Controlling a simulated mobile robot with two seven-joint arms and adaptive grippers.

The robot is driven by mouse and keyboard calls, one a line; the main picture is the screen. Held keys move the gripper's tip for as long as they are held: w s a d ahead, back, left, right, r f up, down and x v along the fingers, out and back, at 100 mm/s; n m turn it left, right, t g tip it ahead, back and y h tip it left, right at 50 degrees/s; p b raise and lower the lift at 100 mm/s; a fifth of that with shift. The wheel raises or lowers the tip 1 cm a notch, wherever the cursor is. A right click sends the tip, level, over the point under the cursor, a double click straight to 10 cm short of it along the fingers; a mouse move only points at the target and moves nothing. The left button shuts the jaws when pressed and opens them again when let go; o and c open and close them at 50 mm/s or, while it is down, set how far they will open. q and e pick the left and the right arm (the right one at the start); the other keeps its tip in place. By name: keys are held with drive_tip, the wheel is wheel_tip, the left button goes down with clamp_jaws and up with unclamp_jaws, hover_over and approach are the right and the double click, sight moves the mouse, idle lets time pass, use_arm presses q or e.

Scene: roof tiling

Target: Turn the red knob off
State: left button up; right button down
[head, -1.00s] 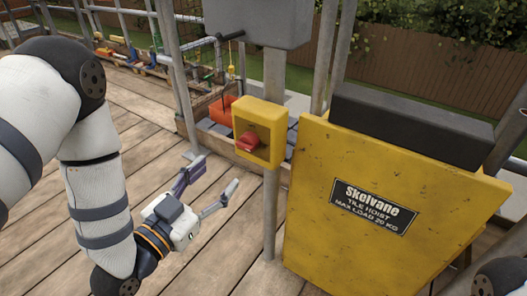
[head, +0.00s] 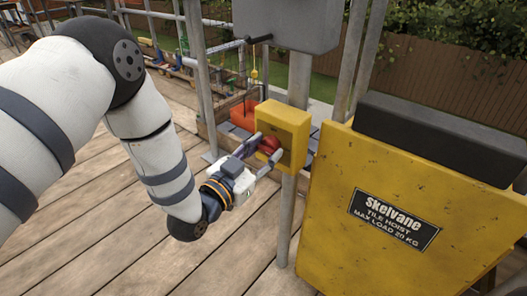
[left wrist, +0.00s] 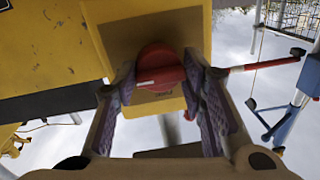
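The red knob (head: 269,145) sits in the yellow switch box (head: 291,124) on a grey post. In the left wrist view the red knob (left wrist: 160,68) shows between my fingers, with the yellow box around it. My left gripper (head: 265,153) is open, its two fingers on either side of the knob. The left wrist view also shows the left gripper (left wrist: 165,95) open around it; I cannot tell whether either finger touches it. My right gripper is not in view.
The yellow tile hoist panel (head: 390,215) with a black top stands right of the box. A grey housing (head: 290,22) with a lever is above it. Scaffold poles (head: 194,75) rise behind. The plank deck (head: 110,215) is clear at lower left.

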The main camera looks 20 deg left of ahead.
use_arm(q)
drive_tip(key=shift+c, duration=0.7)
